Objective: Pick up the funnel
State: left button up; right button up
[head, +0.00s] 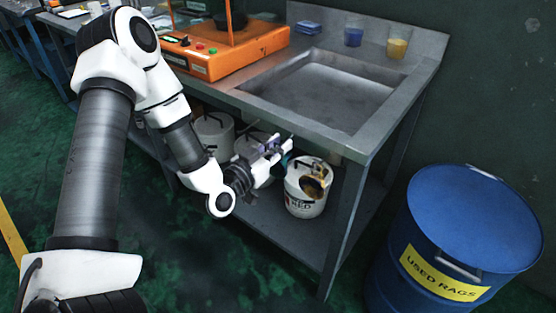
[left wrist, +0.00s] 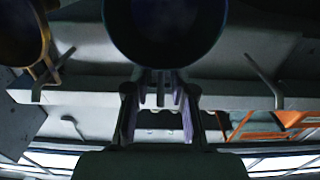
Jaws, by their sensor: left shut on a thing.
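My left gripper (head: 277,149) reaches under the front edge of the sink bench. It is shut on a dark blue round funnel, of which little shows in the head view, where the fingers cover it. In the left wrist view the funnel (left wrist: 165,30) is a large dark round shape at the top centre, just beyond the fingertips (left wrist: 160,85). A second, amber funnel (head: 315,183) is to the right of the gripper, in front of a white bucket. Its rim (left wrist: 45,40) shows at the top left of the left wrist view. My right gripper is not in view.
White buckets (head: 305,208) stand on the lower shelf (head: 275,225). The sink (head: 320,90) is above. Hooks (left wrist: 265,80) show around the gripper in the left wrist view. A blue drum (head: 470,215) labelled used rags stands at right. An orange machine (head: 225,55) sits on the bench.

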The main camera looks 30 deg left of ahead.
pick_arm(q)
jog(key=shift+r, duration=0.5)
jog(key=shift+s+r+p, duration=0.15)
jog(key=shift+r+p, duration=0.15)
jog(key=shift+p, duration=0.05)
jog(key=s+a+p, duration=0.1)
jog(key=s+p, duration=1)
jog(key=s, duration=0.6)
jog(key=shift+s+a+p, duration=0.2)
jog(key=shift+s+p, duration=0.15)
jog(key=shift+f, duration=0.1)
